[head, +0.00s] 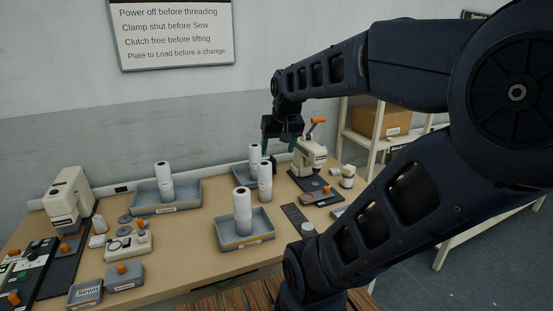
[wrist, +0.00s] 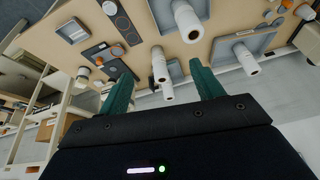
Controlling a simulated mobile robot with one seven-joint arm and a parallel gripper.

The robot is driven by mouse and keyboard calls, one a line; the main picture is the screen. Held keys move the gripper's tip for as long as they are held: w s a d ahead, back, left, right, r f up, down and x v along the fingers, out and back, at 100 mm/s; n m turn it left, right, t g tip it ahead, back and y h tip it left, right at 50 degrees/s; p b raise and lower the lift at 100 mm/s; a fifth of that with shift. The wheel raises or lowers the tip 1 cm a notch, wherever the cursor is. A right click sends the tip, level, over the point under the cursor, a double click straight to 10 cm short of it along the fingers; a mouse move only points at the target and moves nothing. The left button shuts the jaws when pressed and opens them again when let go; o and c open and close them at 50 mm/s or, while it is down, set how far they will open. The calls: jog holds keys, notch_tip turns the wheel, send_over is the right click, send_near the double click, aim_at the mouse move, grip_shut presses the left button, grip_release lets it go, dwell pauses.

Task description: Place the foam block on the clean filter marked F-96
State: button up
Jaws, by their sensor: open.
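My gripper (head: 279,147) is raised over the back of the table, in front of the wall. Its two green fingers stand apart with nothing between them, and they also show spread in the wrist view (wrist: 161,80). I cannot pick out a foam block in either view. White rolls stand on the table, among them one in the front grey tray (head: 242,205), one in the back left tray (head: 164,180) and a pair below my gripper (head: 265,178). No F-96 mark is readable on any of them.
A cream machine (head: 309,158) with an orange handle stands at the table's right. Another machine (head: 68,197) stands at the far left. Small grey bins (head: 85,294) sit at the front left. A shelf with a cardboard box (head: 378,119) is behind my arm. Bare tabletop (head: 190,235) lies left of the front tray.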

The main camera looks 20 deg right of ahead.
jog(key=s+a+f+n, duration=0.1)
jog(key=s+a, duration=0.1)
jog(key=s, duration=0.3)
jog(key=shift+s+a+n, duration=0.15)
jog(key=shift+a+n, duration=0.15)
jog(key=shift+a, duration=0.1)
dwell(0.8)
